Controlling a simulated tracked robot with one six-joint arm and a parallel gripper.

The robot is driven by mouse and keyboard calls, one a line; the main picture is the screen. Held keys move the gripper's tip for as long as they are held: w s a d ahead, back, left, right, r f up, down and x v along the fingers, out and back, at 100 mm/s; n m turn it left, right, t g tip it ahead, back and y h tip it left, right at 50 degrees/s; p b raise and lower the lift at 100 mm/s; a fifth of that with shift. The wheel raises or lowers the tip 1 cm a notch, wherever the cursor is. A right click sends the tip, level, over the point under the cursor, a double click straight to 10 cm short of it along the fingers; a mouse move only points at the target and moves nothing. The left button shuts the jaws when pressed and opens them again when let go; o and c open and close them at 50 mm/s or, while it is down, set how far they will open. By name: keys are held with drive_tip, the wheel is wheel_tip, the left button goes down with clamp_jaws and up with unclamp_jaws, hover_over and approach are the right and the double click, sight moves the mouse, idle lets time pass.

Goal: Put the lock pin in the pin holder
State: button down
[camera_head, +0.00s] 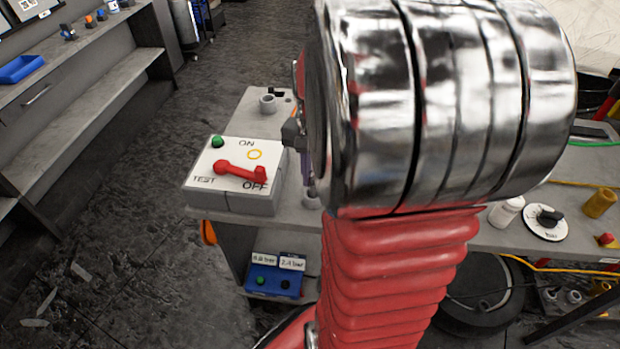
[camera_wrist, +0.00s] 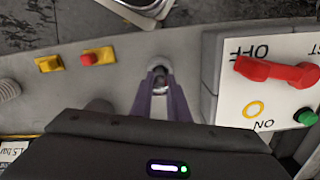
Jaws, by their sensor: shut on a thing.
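My gripper (camera_wrist: 160,82) has purple fingers, closed together on a small greyish piece, which I take to be the lock pin (camera_wrist: 160,87); most of it is hidden between the fingers. In the head view the gripper (camera_head: 308,178) shows only partly beside my large metal arm link. A short grey round cup, likely the pin holder (camera_head: 312,199), stands on the bench just below the fingertips. Its rim shows at the fingertips in the wrist view (camera_wrist: 160,64). I cannot tell whether the pin touches it or is inside it.
A white switch panel (camera_head: 228,165) with a red lever stands close beside the fingers. Another grey cup (camera_head: 267,103) stands behind it on the bench. Yellow blocks, one with a red button (camera_wrist: 90,58), lie on the other side. A blue button box (camera_head: 275,275) sits lower down.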

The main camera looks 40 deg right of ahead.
drive_tip(key=shift+f, duration=0.1)
drive_tip(key=c, duration=1.7)
unclamp_jaws()
wheel_tip(320, 180, up, 12)
drive_tip(key=shift+r, duration=0.1)
drive_tip(key=s+a+n+t, duration=0.1)
drive_tip(key=a+n, duration=0.3)
drive_tip(key=a, duration=0.4)
drive_tip(key=s+a+n+t, duration=0.1)
drive_tip(key=a+n+t, duration=0.1)
drive_tip(key=a+n, duration=0.3)
drive_tip(key=s+a+f+n+t, duration=0.1)
drive_tip(key=a+n, duration=0.3)
drive_tip(key=a, duration=0.7)
drive_tip(key=shift+s+f+t, duration=0.1)
drive_tip(key=shift+s+t, duration=0.35)
drive_tip(key=shift+t, duration=0.35)
